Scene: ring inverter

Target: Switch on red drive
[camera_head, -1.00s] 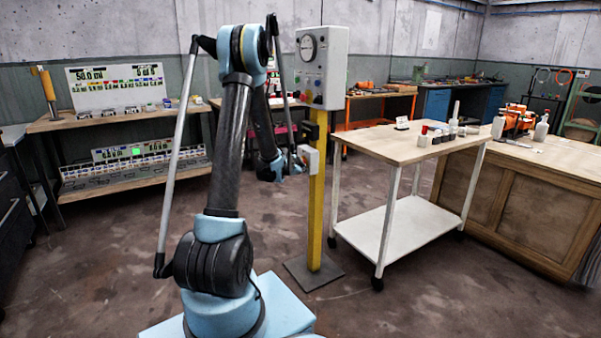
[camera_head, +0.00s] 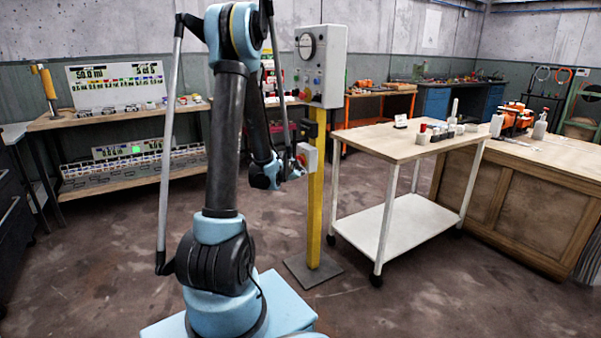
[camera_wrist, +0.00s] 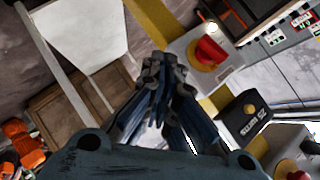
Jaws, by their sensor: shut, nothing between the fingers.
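A light grey switch box with a red rotary knob (camera_wrist: 209,51) on a yellow ring is mounted on a yellow post (camera_head: 316,210). The switch box (camera_head: 308,157) also shows in the head view, partly behind my gripper. A grey cabinet (camera_head: 327,62) with a dial and small buttons tops the post. My gripper (camera_wrist: 163,68) is shut and empty. Its fingertips appear beside the switch box in the wrist view, apart from the knob. In the head view my gripper (camera_head: 294,172) is just left of the post. Which control belongs to the red drive cannot be told.
A black box (camera_wrist: 243,117) sits on the post between the switch box and cabinet. A wheeled table (camera_head: 400,142) with small items stands right of the post, a wooden bench (camera_head: 520,200) beyond it. Shelves (camera_head: 130,180) stand at left. The floor before the post is clear.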

